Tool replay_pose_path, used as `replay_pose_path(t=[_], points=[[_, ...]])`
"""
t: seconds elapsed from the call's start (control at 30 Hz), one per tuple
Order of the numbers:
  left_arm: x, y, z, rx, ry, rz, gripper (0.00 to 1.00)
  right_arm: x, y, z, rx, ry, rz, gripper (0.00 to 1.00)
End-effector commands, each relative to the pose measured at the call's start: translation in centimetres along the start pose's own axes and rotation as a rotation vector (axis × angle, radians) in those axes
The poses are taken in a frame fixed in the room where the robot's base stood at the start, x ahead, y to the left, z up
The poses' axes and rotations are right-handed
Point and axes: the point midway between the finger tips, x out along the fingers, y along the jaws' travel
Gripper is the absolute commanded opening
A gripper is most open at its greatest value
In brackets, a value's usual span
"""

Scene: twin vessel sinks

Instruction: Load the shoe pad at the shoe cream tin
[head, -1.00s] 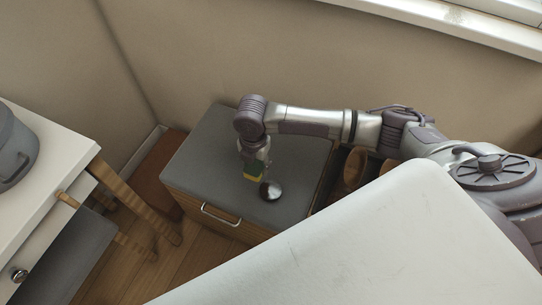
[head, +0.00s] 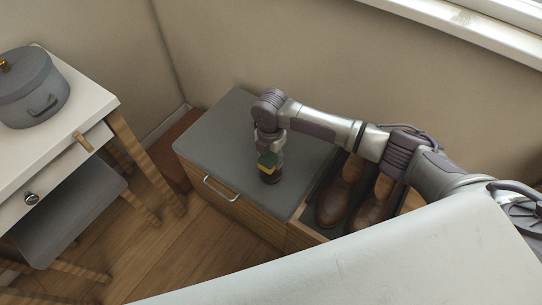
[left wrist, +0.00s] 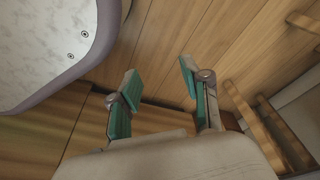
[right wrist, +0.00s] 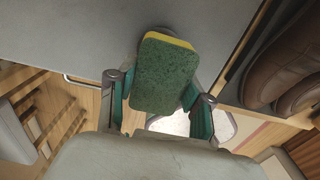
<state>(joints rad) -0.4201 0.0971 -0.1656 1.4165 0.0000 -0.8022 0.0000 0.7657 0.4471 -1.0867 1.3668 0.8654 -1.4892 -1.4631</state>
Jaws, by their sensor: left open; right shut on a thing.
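The shoe pad (head: 268,161) is a small green and yellow sponge block. It shows large in the right wrist view (right wrist: 164,76), green face to the camera. My right gripper (head: 268,147) is shut on it over the grey-topped cabinet. The round, dark shoe cream tin (head: 270,177) stands on that top, just below the pad in the head view and partly hidden by it. I cannot tell whether pad and tin touch. In the right wrist view the pad covers most of the tin. My left gripper (left wrist: 158,84) is open and empty above the wood floor.
Brown shoes (head: 335,204) sit in an open compartment right of the cabinet top (head: 216,138). A white table (head: 88,97) with a grey pot (head: 32,92) stands at the left. A grey stool (head: 70,215) is below it. The cabinet top's left side is clear.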

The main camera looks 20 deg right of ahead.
Motion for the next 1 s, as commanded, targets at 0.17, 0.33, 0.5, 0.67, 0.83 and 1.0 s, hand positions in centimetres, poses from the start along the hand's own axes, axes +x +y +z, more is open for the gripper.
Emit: replay_pose_path(t=[0.17,0.33,0.5,0.67,0.83,1.0], points=[[-1.4,-0.1,-1.7,-0.003,0.016,-0.002,0.48,0.7,0.0,0.0,0.0,0.0,0.0,0.22],[-2.9,-0.2,-2.9,-0.005,0.025,-0.003,0.48,1.2,0.0,0.0,0.0,0.0,0.0,0.22],[-4.6,-0.3,-4.2,-0.007,0.037,-0.005,0.48,1.8,0.0,0.0,0.0,0.0,0.0,0.22],[-6.3,-0.4,-5.1,-0.009,0.046,-0.006,0.48,2.2,0.0,0.0,0.0,-0.001,0.0,0.22],[-8.2,-0.5,-6.0,-0.01,0.058,-0.007,0.48,2.7,0.0,0.0,0.0,-0.001,0.0,0.22],[-10.1,-0.6,-6.6,-0.012,0.069,-0.009,0.48,3.2,0.0,0.0,0.0,-0.001,0.0,0.22]])
